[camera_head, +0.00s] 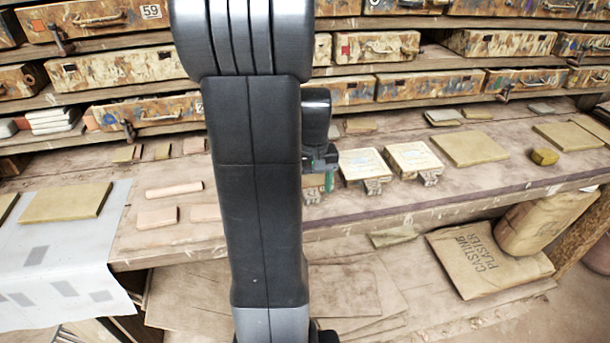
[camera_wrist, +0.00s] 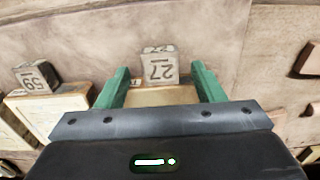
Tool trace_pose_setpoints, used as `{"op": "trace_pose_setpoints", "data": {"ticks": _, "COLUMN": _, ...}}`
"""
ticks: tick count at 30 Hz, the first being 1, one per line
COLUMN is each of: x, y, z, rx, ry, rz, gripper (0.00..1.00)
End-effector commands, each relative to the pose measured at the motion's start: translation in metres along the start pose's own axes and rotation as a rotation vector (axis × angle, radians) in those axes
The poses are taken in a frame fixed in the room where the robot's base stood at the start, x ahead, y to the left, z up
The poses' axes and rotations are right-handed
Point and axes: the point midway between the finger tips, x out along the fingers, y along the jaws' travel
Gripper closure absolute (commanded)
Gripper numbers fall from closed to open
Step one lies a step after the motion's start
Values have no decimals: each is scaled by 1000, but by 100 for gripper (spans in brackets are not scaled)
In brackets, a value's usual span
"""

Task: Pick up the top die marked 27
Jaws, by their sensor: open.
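The grey die marked 27 (camera_wrist: 158,68) shows in the wrist view, its number upside down. My gripper (camera_wrist: 163,74) is open, with one green finger to the left of the die and one to the right. The die appears between the fingertips with gaps at both sides. A pale block (camera_wrist: 160,96) shows between the fingers, just below the die in the picture. In the head view my arm hides most of this spot. One green fingertip shows beside a partly hidden pale block.
Another grey die marked 59 (camera_wrist: 37,77) is at left in the wrist view, by a pale-topped block (camera_wrist: 50,110). In the head view, two pale-topped blocks (camera_head: 365,163) (camera_head: 414,158) stand right of my gripper. Shelves of drawers (camera_head: 430,88) rise behind the bench (camera_head: 480,192).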

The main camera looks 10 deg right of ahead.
Motion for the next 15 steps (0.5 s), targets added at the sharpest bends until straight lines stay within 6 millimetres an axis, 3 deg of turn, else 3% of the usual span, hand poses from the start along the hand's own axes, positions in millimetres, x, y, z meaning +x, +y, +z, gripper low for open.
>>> {"op": "trace_pose_setpoints", "data": {"ticks": 3, "x": 13, "y": 0, "z": 0, "rx": 0, "ry": -2, "rz": 0, "gripper": 38}}
{"op": "trace_pose_setpoints", "data": {"ticks": 11, "x": 16, "y": 0, "z": 0, "rx": 0, "ry": 1, "rz": 0, "gripper": 38}}
{"op": "trace_pose_setpoints", "data": {"ticks": 15, "x": 16, "y": 0, "z": 0, "rx": 0, "ry": 1, "rz": 0, "gripper": 62}}
